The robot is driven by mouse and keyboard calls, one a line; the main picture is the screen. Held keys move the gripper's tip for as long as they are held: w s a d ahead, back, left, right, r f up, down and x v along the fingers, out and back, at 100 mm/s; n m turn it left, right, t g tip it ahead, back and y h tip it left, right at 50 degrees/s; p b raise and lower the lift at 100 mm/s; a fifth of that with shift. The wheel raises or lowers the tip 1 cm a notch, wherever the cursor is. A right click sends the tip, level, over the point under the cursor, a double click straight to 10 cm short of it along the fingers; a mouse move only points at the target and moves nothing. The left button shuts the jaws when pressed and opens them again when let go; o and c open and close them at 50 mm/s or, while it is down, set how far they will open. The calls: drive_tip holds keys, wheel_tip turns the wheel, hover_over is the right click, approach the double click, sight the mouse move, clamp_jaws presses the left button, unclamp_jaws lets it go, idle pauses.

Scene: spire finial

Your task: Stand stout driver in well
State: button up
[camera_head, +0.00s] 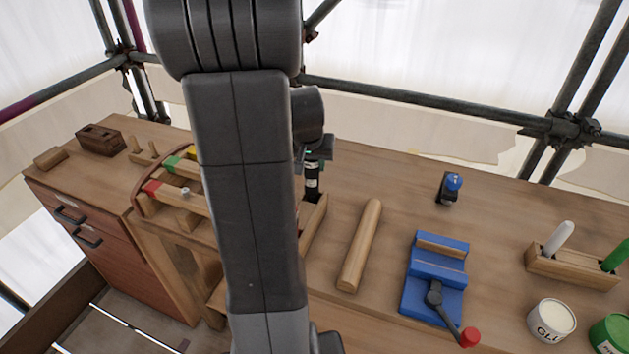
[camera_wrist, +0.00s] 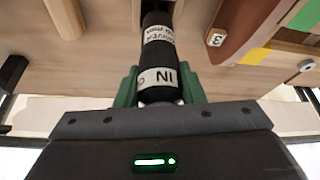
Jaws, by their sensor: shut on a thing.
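The stout driver (camera_head: 312,182) is a black cylinder with white label bands. It is roughly upright in the head view, with its lower end by a tan wooden holder (camera_head: 315,222) partly hidden behind my arm. I cannot tell whether that end is inside a well. In the wrist view the driver (camera_wrist: 157,50) runs away from me, with lettering on its bands. My gripper (camera_wrist: 158,88) has green fingers, one on each side of the driver, shut on it.
Left of the driver is a wooden rack with red (camera_head: 152,187), green and yellow marks. A wooden roller (camera_head: 360,245) lies to the right, then a blue vise (camera_head: 435,280), a small blue-topped item (camera_head: 450,188) and a glue pot (camera_head: 551,320). Bench space behind the roller is clear.

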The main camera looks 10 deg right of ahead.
sight(312, 173)
drive_tip(key=shift+f, duration=1.95)
drive_tip(key=shift+f, duration=0.15)
drive_tip(key=o, duration=1.2)
drive_tip(key=shift+s+r, duration=0.15)
drive_tip(key=shift+r, duration=0.4)
drive_tip(key=v, duration=1.1)
drive_tip(key=shift+s+a, duration=0.1)
drive_tip(key=shift+s, duration=0.05)
